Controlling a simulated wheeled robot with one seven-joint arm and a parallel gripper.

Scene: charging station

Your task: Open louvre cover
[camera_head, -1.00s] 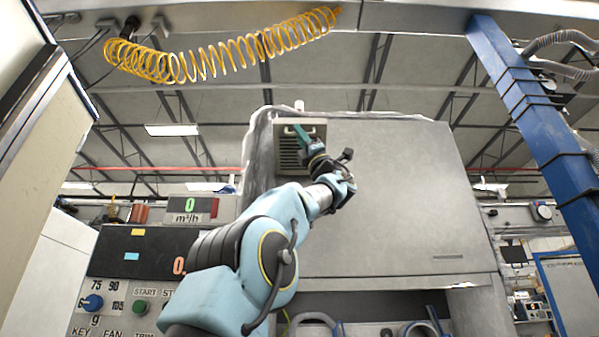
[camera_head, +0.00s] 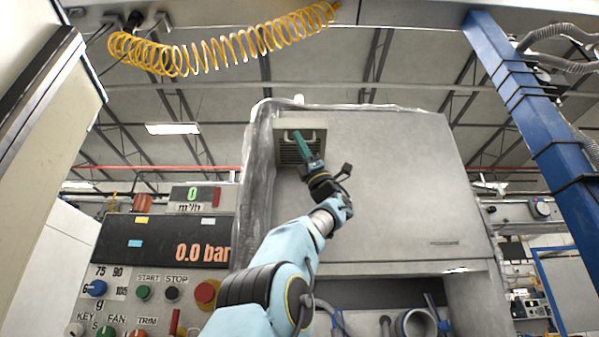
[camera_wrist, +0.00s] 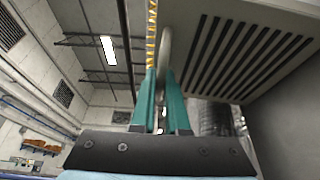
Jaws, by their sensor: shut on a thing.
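The louvre cover (camera_head: 284,156) is a small pale panel with dark slots at the upper left of the grey cabinet front. In the wrist view the louvre cover (camera_wrist: 240,52) fills the upper right, its slots slanting. A pale curved handle (camera_wrist: 166,45) shows beside the slots. My gripper (camera_head: 297,136) reaches up to the cover from below. In the wrist view the teal fingers of my gripper (camera_wrist: 163,80) are shut on the handle. The fingers hide part of the slots in the head view. I cannot tell whether the cover stands ajar.
The grey cabinet (camera_head: 400,185) spreads to the right of the cover. A control panel (camera_head: 150,270) with knobs stands at lower left. A yellow coiled hose (camera_head: 225,50) hangs above, and a blue post (camera_head: 540,120) stands at right. Open air lies left of the gripper in the wrist view.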

